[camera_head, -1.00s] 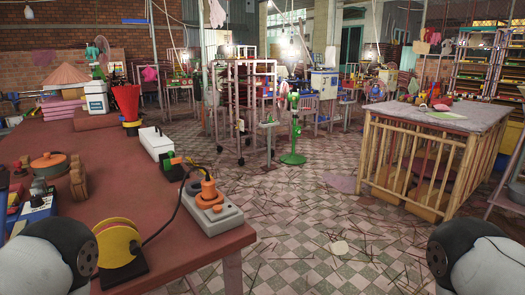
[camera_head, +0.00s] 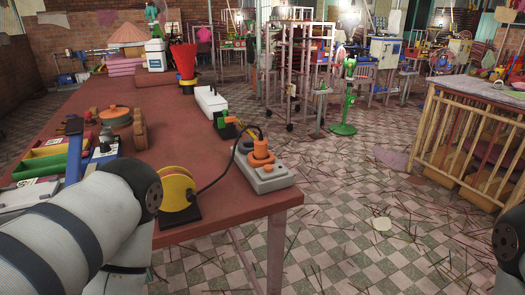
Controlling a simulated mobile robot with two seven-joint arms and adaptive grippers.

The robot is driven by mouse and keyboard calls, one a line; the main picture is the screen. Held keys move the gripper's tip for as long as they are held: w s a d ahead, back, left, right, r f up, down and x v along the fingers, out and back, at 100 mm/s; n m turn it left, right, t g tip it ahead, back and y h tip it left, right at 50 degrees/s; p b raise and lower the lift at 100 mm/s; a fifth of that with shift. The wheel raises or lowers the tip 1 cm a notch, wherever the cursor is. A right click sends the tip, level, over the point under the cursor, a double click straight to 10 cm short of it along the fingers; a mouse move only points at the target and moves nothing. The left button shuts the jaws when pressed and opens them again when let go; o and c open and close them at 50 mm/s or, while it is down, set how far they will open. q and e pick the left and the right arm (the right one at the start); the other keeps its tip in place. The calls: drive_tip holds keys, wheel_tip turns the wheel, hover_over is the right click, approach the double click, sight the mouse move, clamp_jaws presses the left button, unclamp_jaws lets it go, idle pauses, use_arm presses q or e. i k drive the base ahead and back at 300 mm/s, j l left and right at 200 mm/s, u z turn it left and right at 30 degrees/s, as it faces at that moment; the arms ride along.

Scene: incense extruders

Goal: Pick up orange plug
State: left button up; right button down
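The orange plug (camera_head: 261,154) stands upright on the grey-white power strip (camera_head: 268,176) near the right edge of the red table. A dark cable runs from it to the left, towards the yellow and red reel (camera_head: 178,192). My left arm comes in from the lower left, in front of the reel, but its gripper does not show. Only a small dark and white part of my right arm shows at the right edge, and its gripper does not show. Nothing touches the plug except the strip under it and its cable.
Tiled floor lies right of the table; a bamboo-railed table (camera_head: 470,135) stands beyond.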

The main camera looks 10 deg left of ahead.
sight(260, 153)
drive_tip(key=i+l+u, duration=0.4)
drive_tip(key=l+u, duration=0.25)
drive_tip(key=i+l+u, duration=0.15)
drive_tip(key=l+u, duration=0.15)
drive_tip(key=i+l+u, duration=0.1)
drive_tip(key=l+u, duration=0.55)
drive_tip(key=l, duration=0.25)
drive_tip(key=i, duration=0.05)
